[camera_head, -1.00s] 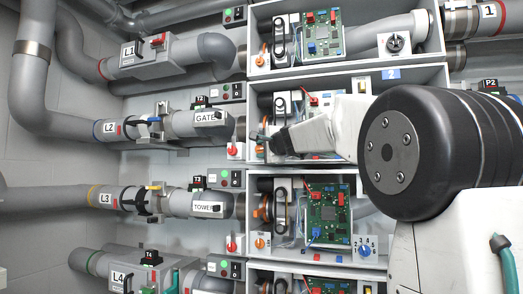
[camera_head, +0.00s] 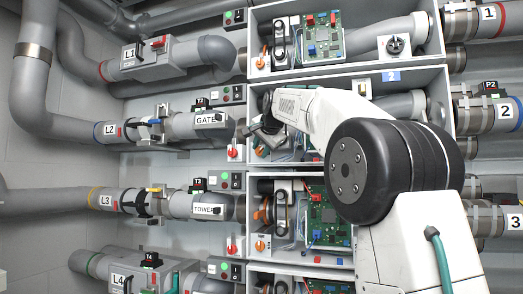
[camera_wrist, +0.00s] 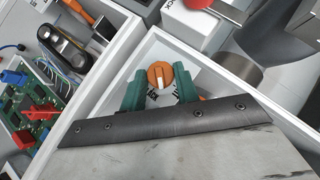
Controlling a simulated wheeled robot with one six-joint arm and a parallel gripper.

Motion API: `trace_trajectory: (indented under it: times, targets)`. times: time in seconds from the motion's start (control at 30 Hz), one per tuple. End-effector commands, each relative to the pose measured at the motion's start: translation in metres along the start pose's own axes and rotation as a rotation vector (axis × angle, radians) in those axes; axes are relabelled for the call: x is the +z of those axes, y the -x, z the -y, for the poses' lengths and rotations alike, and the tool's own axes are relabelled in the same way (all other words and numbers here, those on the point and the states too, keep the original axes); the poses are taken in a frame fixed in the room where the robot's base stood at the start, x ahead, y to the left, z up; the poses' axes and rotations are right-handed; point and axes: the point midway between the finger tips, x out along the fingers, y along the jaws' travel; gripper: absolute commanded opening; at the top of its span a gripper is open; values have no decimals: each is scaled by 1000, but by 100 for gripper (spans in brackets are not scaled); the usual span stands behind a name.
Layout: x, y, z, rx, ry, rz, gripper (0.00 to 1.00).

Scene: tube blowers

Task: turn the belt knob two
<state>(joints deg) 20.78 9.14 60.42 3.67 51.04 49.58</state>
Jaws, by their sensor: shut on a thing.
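The belt knob of bay two is an orange round knob (camera_wrist: 160,75) with a pale pointer bar. It sits on a white plate in a corner of the bay, in the wrist view. My gripper (camera_wrist: 160,84) has its two teal fingers on either side of the knob, shut on it. Part of the knob's label shows below it, mostly covered by the fingers. In the head view my gripper (camera_head: 257,142) is at the left end of bay two (camera_head: 420,73), and the knob is hidden there behind the gripper and wrist.
White bay walls (camera_wrist: 75,115) run close beside the gripper. A black belt loop (camera_wrist: 65,45) and a green circuit board (camera_wrist: 30,98) lie to the left. A red rotary switch (camera_head: 232,153) is just outside the bay. Bay three has its own orange knob (camera_head: 260,245).

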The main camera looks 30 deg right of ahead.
Motion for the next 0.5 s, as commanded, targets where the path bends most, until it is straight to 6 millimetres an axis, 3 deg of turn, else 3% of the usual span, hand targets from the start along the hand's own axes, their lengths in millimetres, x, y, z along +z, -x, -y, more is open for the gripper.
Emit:
trace_trajectory:
  times: [0.5]
  targets:
    - [4,-5,6,341,339,7,8]
